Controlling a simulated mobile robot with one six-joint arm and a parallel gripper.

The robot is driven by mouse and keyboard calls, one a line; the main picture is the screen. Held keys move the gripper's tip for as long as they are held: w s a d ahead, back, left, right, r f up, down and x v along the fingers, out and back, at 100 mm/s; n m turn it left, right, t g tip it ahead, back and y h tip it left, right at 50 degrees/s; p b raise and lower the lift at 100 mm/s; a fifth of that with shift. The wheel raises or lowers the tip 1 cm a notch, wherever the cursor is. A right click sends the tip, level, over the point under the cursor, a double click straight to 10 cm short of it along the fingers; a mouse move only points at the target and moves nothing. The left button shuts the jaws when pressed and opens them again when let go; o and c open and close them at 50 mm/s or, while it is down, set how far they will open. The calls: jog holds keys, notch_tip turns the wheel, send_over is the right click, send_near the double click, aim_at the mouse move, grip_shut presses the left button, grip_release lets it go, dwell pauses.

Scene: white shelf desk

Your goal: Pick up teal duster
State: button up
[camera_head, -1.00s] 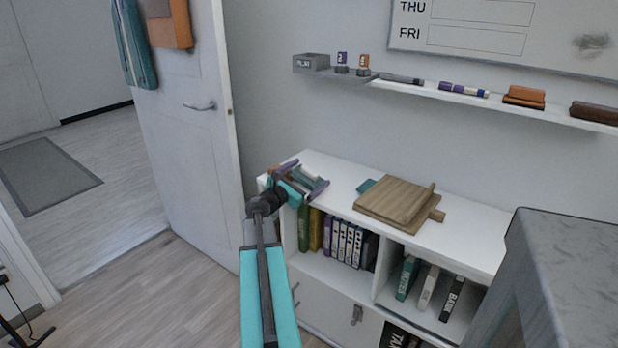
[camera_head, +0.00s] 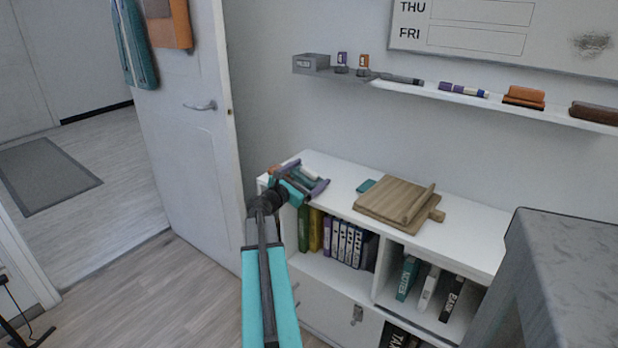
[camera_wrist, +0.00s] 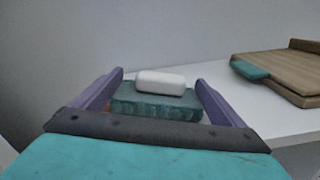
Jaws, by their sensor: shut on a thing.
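My gripper (camera_head: 306,177) is at the left end of the white cabinet top, its purple fingers around a teal block, which I take to be the teal duster (camera_wrist: 155,104). In the wrist view the block sits between the two fingers (camera_wrist: 160,82). A white rounded piece (camera_wrist: 160,83) shows above it or just behind it; I cannot tell whether it is part of the block. The block's underside is hidden by my gripper, and I cannot tell whether it still touches the cabinet top.
A wooden board (camera_head: 396,199) with a small teal piece (camera_head: 366,186) beside it lies right of my gripper on the cabinet top (camera_head: 470,238). A wall ledge above holds markers, an orange duster (camera_head: 524,96) and a brown one (camera_head: 594,112). A door (camera_head: 180,130) stands left.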

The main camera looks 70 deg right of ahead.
aim_at(309, 169)
jog(key=shift+r, duration=0.15)
jog(key=shift+r, duration=0.5)
notch_tip(309, 169, up, 2)
jog(key=shift+a+r, duration=0.1)
jog(key=shift+r, duration=0.15)
jog(key=s+a, duration=0.1)
jog(key=a, duration=0.2)
jog(key=s+a+p, duration=0.1)
jog(key=a, duration=0.2)
jog(key=s+a+r+p, duration=0.1)
jog(key=s+a, duration=0.1)
jog(key=a, duration=0.1)
jog(key=shift+a, duration=0.3)
jog(key=shift+p, duration=0.55)
jog(key=p, duration=0.5)
jog(key=a+p, duration=0.1)
jog(key=p, duration=0.4)
jog(key=shift+s+a+r, duration=0.15)
jog(key=shift+s+a, duration=0.15)
jog(key=shift+s, duration=0.05)
jog(key=shift+s+a+p, duration=0.1)
jog(key=shift+a+p, duration=0.2)
jog(key=shift+p, duration=0.95)
